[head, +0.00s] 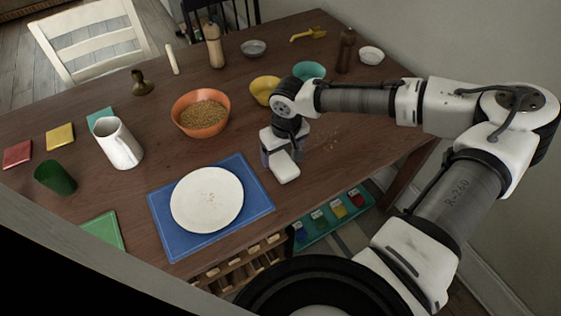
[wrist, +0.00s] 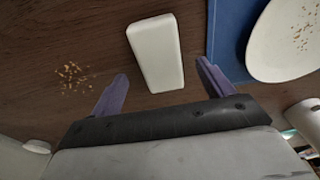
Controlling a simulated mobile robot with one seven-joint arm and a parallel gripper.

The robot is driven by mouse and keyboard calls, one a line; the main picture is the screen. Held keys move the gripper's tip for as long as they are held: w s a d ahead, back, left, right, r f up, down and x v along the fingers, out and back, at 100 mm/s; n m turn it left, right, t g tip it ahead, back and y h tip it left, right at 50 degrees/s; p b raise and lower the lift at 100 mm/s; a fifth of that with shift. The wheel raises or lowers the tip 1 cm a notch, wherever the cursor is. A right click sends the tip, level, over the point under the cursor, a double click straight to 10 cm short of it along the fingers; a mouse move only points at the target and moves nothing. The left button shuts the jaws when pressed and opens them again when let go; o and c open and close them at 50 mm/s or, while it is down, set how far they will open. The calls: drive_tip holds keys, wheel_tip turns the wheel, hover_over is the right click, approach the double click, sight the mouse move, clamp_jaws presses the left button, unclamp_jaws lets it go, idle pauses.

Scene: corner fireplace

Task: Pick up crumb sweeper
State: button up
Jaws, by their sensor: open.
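The crumb sweeper appears to be the plain white rounded block (head: 285,168) on the dark wooden table, just right of the blue placemat. In the wrist view the white block (wrist: 156,48) lies ahead of my gripper, its near end between the two purple fingers. My gripper (head: 281,155) points down over the table at the block's far side in the head view. In the wrist view my gripper (wrist: 162,72) is open and empty, with a gap on each side of the block. The height of the fingertips above the table is hard to tell.
A blue placemat (head: 162,213) with a white plate (head: 207,199) is close on the left. Crumbs (wrist: 73,76) lie on the table beside the block. An orange bowl (head: 200,114), a yellow bowl (head: 264,90) and a white pitcher (head: 119,143) stand farther off.

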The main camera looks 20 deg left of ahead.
drive_tip(key=shift+w+a+f+p, duration=0.15)
drive_tip(key=shift+f+p, duration=0.1)
drive_tip(key=shift+f, duration=0.85)
drive_tip(key=shift+w+a+f+p, duration=0.15)
drive_tip(key=shift+f+p, duration=0.1)
drive_tip(key=shift+f, duration=0.85)
drive_tip(key=c, duration=1.1)
drive_tip(key=shift+r, duration=0.1)
wheel_tip(320, 180, up, 20)
drive_tip(key=b, duration=0.2)
drive_tip(key=shift+b, duration=0.3)
drive_tip(key=o, duration=0.5)
drive_tip(key=shift+c, duration=0.2)
drive_tip(key=c, duration=0.3)
